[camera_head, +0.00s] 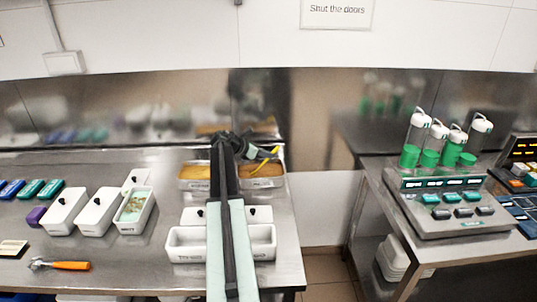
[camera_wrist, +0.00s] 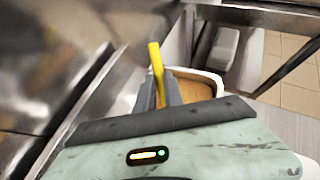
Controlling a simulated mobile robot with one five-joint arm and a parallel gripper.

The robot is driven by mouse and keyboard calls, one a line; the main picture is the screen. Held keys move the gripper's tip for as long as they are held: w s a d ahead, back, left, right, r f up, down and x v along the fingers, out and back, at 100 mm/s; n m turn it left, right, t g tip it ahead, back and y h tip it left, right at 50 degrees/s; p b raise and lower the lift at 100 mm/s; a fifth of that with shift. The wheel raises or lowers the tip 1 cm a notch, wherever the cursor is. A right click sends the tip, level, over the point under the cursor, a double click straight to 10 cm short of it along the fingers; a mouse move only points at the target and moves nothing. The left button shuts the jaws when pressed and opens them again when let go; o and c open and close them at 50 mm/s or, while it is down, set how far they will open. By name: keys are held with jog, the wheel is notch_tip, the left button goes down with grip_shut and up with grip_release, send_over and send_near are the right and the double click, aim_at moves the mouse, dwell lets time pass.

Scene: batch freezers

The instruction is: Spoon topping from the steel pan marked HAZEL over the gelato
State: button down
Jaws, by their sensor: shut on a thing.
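My gripper (camera_head: 262,153) is shut on a yellow-handled spoon (camera_head: 267,160) at the back of the steel counter. In the wrist view the yellow handle (camera_wrist: 156,62) stands between the two dark fingers (camera_wrist: 160,93). The spoon is over the right one of two steel pans (camera_head: 265,184) with tan topping; I cannot tell whether its lower end touches the topping. The left pan (camera_head: 195,186) is beside it. Their labels are too small to read. An open white tub (camera_head: 147,218) of pale green gelato with brown bits stands left of my arm.
Lidded white tubs (camera_head: 97,213) stand left of the gelato. An empty white container (camera_head: 186,244) is at the front, partly behind my arm. An orange-handled scoop (camera_head: 68,265) lies at the front left. A gap with floor (camera_head: 325,268) separates the right bench (camera_head: 392,205).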

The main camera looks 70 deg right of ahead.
jog(key=shift+w+a, duration=0.65)
jog(key=shift+a, duration=0.25)
jog(key=shift+w+a, duration=0.6)
jog(key=shift+a, duration=0.25)
jog(key=shift+r+p, duration=0.15)
jog(key=shift+p, duration=0.15)
jog(key=shift+s+d+t+y+p, duration=0.3)
jog(key=shift+y+p, duration=0.2)
jog(key=shift+p, duration=0.3)
jog(key=r+p, duration=0.2)
jog(key=d+r+p, duration=0.1)
jog(key=shift+s+r+p, duration=0.25)
jog(key=shift+r+p, duration=0.1)
jog(key=shift+s+d+r+p, duration=0.2)
jog(key=shift+d+r+p, duration=0.1)
jog(key=shift+r+p, duration=0.3)
jog(key=d+y+p, duration=0.1)
jog(key=p, duration=0.1)
jog(key=s+d+t+y+p, duration=0.1)
jog(key=p, duration=0.1)
jog(key=shift+s+r+t, duration=0.15)
jog(key=shift+t, duration=0.15)
jog(key=shift+s+d+t+y+p, duration=0.4)
jog(key=shift+y+p, duration=0.2)
jog(key=shift+p, duration=0.2)
